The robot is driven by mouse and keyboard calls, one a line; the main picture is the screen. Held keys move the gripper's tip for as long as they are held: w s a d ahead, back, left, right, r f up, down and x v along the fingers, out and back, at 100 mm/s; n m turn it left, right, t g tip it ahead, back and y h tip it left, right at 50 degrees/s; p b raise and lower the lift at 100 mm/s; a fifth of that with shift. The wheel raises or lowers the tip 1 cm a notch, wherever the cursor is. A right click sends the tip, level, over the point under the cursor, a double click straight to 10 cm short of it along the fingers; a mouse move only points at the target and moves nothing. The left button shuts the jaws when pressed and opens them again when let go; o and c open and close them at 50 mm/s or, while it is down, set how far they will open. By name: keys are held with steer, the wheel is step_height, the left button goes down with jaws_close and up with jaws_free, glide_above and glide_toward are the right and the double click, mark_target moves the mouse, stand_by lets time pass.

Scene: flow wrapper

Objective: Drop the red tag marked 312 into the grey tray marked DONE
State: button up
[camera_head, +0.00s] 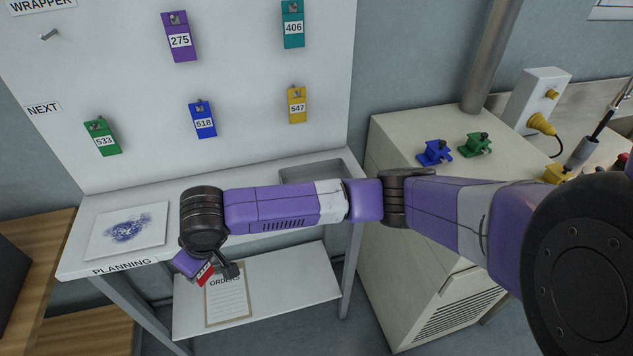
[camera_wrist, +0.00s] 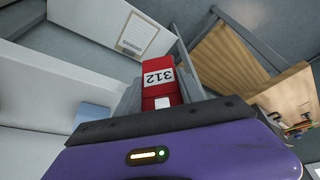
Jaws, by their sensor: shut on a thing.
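The red tag marked 312 (camera_wrist: 158,78) is held between the fingers of my gripper (camera_wrist: 161,90) in the wrist view, its number upside down there. In the head view my gripper (camera_head: 217,271) is low in front of the planning table's front edge, with a small part of the red tag (camera_head: 205,273) showing. A grey tray (camera_head: 312,170) sits at the back right of the table, well right of and behind the gripper. My arm hides its front part, and no DONE marking shows.
The white planning table (camera_head: 75,262) has a printed sheet (camera_head: 127,231) at left. An orders clipboard (camera_head: 228,299) lies on the lower shelf (camera_head: 290,295). The board (camera_head: 240,75) behind holds several numbered tags. A beige cabinet (camera_head: 400,140) stands at right.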

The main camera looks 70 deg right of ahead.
steer(key=d+r+m+p, duration=0.1)
steer(key=d+r+p, duration=0.1)
steer(key=d+r, duration=0.7)
steer(key=d+r+m+p, duration=0.1)
steer(key=d+r, duration=0.4)
steer(key=d, duration=0.8)
steer(key=s+d+h+p, duration=0.1)
steer(key=s+d+p, duration=0.2)
steer(key=s+d, duration=1.05)
steer(key=shift+m, duration=0.3)
steer(key=f+b, duration=0.1)
steer(key=f, duration=0.1)
steer(key=f+b, duration=0.3)
steer(key=b, duration=0.1)
steer(key=shift+s+d+f, duration=0.1)
steer(key=shift+d+f, duration=0.3)
steer(key=o, duration=1.4)
